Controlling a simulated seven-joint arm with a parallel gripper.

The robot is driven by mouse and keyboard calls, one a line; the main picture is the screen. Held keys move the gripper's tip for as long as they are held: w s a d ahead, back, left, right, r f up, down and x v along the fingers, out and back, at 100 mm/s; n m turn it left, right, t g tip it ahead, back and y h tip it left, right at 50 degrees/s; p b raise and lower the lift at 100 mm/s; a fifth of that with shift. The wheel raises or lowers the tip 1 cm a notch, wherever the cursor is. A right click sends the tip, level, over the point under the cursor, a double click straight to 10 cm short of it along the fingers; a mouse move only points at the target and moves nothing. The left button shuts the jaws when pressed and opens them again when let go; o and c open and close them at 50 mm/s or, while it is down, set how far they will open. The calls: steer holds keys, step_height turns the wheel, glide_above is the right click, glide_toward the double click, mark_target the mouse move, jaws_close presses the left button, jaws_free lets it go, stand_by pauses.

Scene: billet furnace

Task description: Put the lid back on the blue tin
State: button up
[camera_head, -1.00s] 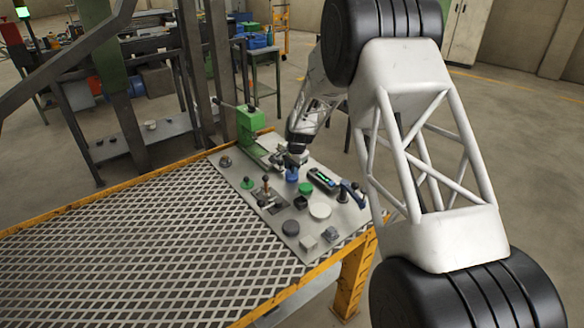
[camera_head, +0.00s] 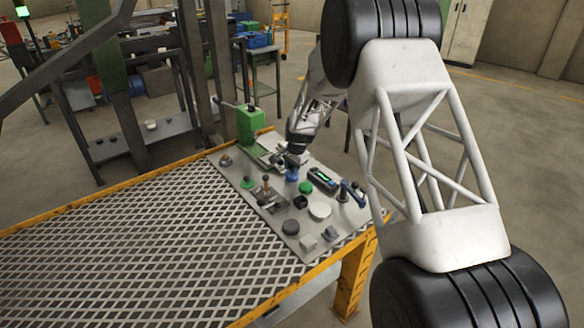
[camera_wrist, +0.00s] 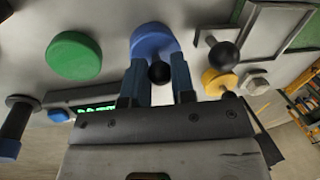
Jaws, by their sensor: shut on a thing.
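The blue tin (camera_head: 292,176) stands on the grey plate below my gripper in the head view. In the wrist view a round blue shape (camera_wrist: 154,38) lies beyond the fingers, and a dark ball-shaped knob (camera_wrist: 159,72) sits between them. My gripper (camera_wrist: 158,82) is shut on this knob, which I take to be the lid's. The lid itself is hard to make out, and I cannot tell whether it touches the tin's rim. In the head view my gripper (camera_head: 291,161) is directly over the tin and partly hides its top.
A green round piece (camera_wrist: 74,55), a display device (camera_wrist: 95,107), another black-knobbed piece (camera_wrist: 222,54) and a yellow disc (camera_wrist: 219,82) surround the gripper closely. A green machine (camera_head: 249,125) stands behind. A white disc (camera_head: 320,210) lies nearer. The mesh tabletop (camera_head: 140,240) is clear.

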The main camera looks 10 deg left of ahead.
steer(key=o, duration=1.5)
steer(key=shift+c, duration=0.2)
steer(key=shift+r, duration=0.2)
steer(key=shift+r, duration=3.3)
jaws_close()
steer(key=shift+f, duration=2.35)
